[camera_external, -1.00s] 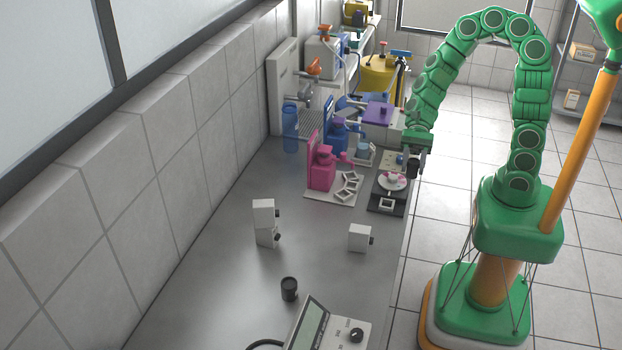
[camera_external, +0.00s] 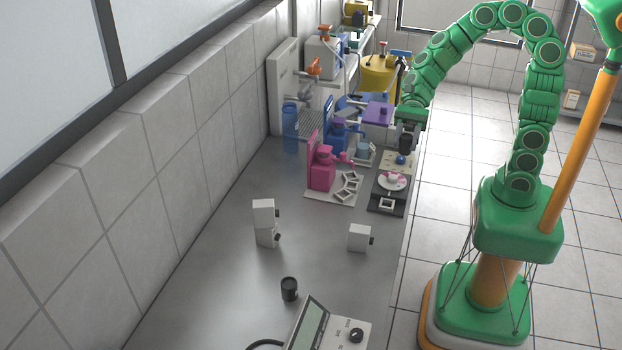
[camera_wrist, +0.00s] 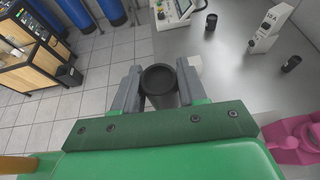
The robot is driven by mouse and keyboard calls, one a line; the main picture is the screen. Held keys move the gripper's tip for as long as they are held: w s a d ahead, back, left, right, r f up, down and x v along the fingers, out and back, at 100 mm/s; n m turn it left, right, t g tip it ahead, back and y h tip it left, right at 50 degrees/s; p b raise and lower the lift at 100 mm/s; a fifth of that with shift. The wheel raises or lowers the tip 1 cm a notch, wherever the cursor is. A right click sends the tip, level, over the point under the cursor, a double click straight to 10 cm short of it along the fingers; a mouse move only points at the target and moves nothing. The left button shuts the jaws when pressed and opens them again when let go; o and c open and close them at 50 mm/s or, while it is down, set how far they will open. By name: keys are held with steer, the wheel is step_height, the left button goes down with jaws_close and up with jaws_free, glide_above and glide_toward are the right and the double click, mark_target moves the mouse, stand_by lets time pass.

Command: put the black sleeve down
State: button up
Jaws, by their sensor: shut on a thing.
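My gripper (camera_external: 408,130) is shut on a black sleeve (camera_external: 406,144), near the bench's right edge. In the wrist view my gripper (camera_wrist: 160,88) has a finger on each side of the black sleeve (camera_wrist: 159,80), whose round open end faces the camera. In the external view the sleeve hangs upright just above or behind a light plate with a blue ball (camera_external: 400,159); I cannot tell whether it touches anything below.
A similar black cylinder (camera_external: 289,288) stands at the bench front, near a grey meter (camera_external: 325,325). White blocks (camera_external: 265,222) stand behind it. A pink device (camera_external: 321,170), a black plate with a white dish (camera_external: 392,182) and a purple-topped device (camera_external: 377,114) crowd the back.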

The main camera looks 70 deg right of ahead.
steer(key=w+a+m+t+h, duration=0.1)
steer(key=w+m+t+h, duration=0.8)
steer(key=w, duration=1.2)
steer(key=w+a+m+t+h, duration=0.1)
steer(key=w+m+t+h, duration=0.55)
steer(key=w, duration=1.45)
steer(key=s+f+m+g+h, duration=0.1)
steer(key=f+m, duration=0.2)
steer(key=f, duration=0.4)
steer(key=f+m+g+h, duration=0.2)
steer(key=f+m, duration=0.1)
steer(key=f, duration=0.5)
steer(key=s+f+m+g+h, duration=0.1)
steer(key=f+m+h, duration=0.1)
steer(key=f, duration=0.6)
steer(key=shift+s+f+m+g+h, duration=0.15)
steer(key=shift+s+m+g+h, duration=0.1)
steer(key=shift+s+m+g, duration=0.15)
steer(key=shift+w+f, duration=0.1)
steer(key=shift+f, duration=0.1)
